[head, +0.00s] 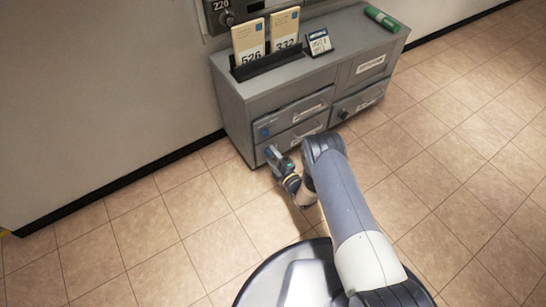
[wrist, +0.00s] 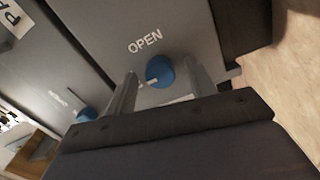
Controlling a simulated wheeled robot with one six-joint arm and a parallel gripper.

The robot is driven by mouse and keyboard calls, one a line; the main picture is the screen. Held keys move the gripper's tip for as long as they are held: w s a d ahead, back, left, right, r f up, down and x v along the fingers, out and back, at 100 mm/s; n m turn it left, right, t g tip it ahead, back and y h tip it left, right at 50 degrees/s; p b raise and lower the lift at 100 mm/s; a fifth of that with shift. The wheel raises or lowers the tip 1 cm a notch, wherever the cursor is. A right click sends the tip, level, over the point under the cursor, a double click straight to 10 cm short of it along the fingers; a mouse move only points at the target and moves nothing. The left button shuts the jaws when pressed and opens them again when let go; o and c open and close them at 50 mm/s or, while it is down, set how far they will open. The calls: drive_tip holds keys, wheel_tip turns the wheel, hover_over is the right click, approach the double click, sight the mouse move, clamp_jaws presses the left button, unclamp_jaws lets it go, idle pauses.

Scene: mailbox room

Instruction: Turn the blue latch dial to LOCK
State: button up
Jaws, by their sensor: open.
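A round blue dial (wrist: 160,70) sits on a grey panel in the wrist view, with the word OPEN printed above it and a small white mark at its lower edge. LOCK cannot be read anywhere. My gripper (head: 275,156) is at the lower left front of the grey cabinet (head: 240,112) in the head view. In the wrist view its two fingers are open, one on each side of the dial. Whether they touch it cannot be told. A second blue dial (wrist: 88,113) shows farther left. One blue dial (head: 265,131) also shows on the upper left drawer.
Labelled drawers face the room. The tiled floor (head: 170,235) in front is clear.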

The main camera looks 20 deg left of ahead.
drive_tip(key=p+v, duration=0.4)
drive_tip(key=v, duration=0.6)
drive_tip(key=shift+s+d, duration=0.25)
drive_tip(key=shift+s, duration=0.1)
drive_tip(key=b+x, duration=0.4)
drive_tip(key=x, duration=0.7)
drive_tip(key=shift+w+d, duration=0.1)
